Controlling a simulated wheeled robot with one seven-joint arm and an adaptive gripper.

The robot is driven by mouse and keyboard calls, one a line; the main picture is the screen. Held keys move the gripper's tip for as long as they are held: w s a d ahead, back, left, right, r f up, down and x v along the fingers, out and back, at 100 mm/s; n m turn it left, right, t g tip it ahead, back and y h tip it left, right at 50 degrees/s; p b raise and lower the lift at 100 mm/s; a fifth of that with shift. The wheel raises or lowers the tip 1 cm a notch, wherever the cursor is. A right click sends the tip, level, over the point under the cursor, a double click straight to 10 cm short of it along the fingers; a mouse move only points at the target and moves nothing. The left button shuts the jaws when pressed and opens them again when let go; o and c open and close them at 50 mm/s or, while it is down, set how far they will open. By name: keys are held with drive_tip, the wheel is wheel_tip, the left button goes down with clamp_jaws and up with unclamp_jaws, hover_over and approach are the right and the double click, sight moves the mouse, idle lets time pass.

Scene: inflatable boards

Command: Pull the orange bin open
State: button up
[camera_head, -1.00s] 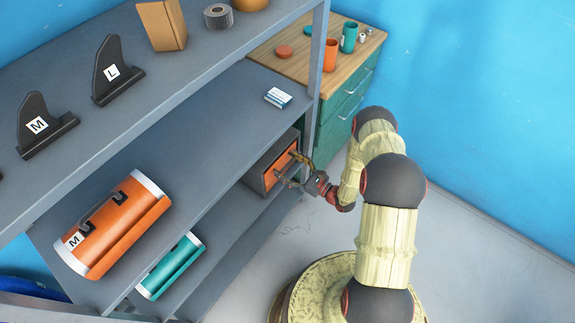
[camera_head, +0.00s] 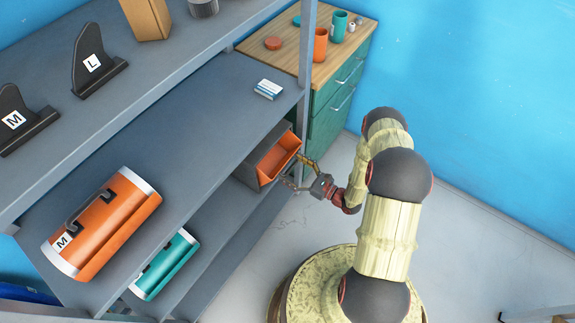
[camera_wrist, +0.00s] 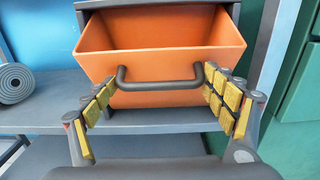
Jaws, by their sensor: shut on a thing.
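The orange bin (camera_head: 281,157) sits in a dark grey housing (camera_head: 262,148) at the right end of a lower shelf. It is pulled out, and its inside shows from above. In the wrist view the bin (camera_wrist: 160,65) fills the upper middle, with its dark bar handle (camera_wrist: 160,86) across the front. My gripper (camera_head: 300,173) is at the bin's front. In the wrist view my gripper (camera_wrist: 160,98) has its yellow-padded fingers at the two ends of the handle, shut on it lengthwise. The exact contact at the fingertips is hard to see.
The shelf post (camera_head: 305,90) stands close behind my gripper. A green drawer cabinet (camera_head: 335,107) with a wooden top is beyond it. An orange roll (camera_head: 103,225) and a teal roll (camera_head: 164,265) lie on shelves at left. Open floor (camera_head: 460,240) lies to the right.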

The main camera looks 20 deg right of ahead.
drive_tip(key=shift+s+d+f+b, duration=0.2)
drive_tip(key=shift+s+f+b, duration=0.1)
drive_tip(key=shift+f, duration=0.2)
drive_tip(key=shift+s+d+f+b, duration=0.15)
drive_tip(key=shift+s+d+f, duration=0.1)
drive_tip(key=shift+f, duration=0.2)
drive_tip(key=o, duration=1.6)
drive_tip(key=shift+a, duration=0.1)
drive_tip(key=v, duration=1.2)
